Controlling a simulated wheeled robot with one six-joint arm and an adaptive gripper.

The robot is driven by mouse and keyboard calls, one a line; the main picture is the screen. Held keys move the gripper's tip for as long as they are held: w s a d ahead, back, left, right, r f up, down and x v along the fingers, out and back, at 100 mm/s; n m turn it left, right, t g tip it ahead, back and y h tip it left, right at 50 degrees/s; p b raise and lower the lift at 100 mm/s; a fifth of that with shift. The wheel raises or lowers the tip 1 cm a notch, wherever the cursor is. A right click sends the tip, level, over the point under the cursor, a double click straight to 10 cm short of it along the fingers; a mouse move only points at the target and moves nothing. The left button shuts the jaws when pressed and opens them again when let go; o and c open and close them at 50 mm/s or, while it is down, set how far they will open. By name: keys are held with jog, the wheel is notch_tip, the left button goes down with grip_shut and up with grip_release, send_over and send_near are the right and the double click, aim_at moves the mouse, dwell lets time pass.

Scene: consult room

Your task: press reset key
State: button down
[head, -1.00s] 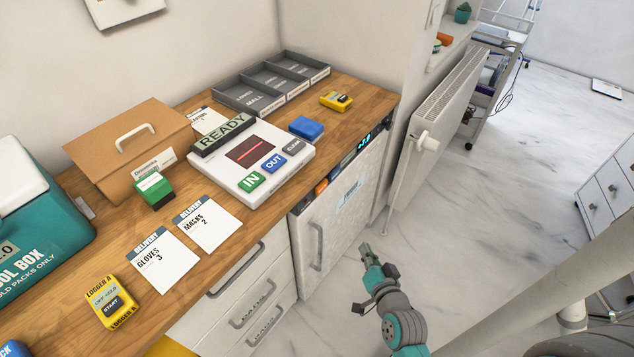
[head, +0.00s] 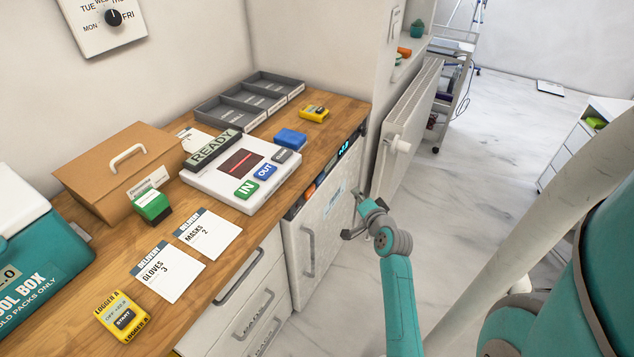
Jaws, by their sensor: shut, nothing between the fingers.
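Below the counter edge, a small white fridge (head: 328,222) has a dark control strip along its top. On the strip are a small lit blue display (head: 344,149) and small keys, with an orange key (head: 309,192) towards the left end. Their lettering is too small to read, so I cannot tell which is the reset key. My gripper (head: 358,196) is shut and empty. It shows in front of the fridge's right side, lower in the picture than the display, and appears apart from the strip.
The wooden counter (head: 212,277) holds a white scanner unit (head: 215,190) with IN, OUT and CLEAR keys, a blue block (head: 290,138), a yellow logger (head: 314,113) and another logger (head: 122,316). A radiator (head: 407,125) stands right of the fridge.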

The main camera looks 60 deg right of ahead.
aim_at(324, 177)
jog(key=w, duration=0.8)
jog(key=shift+w+a, duration=0.35)
jog(key=shift+w, duration=0.05)
jog(key=shift+w, duration=0.1)
dwell(1.4)
jog(key=shift+w, duration=0.3)
jog(key=shift+w+a, duration=0.1)
jog(key=shift+w, duration=0.4)
dwell(0.8)
jog(key=shift+s, duration=0.9)
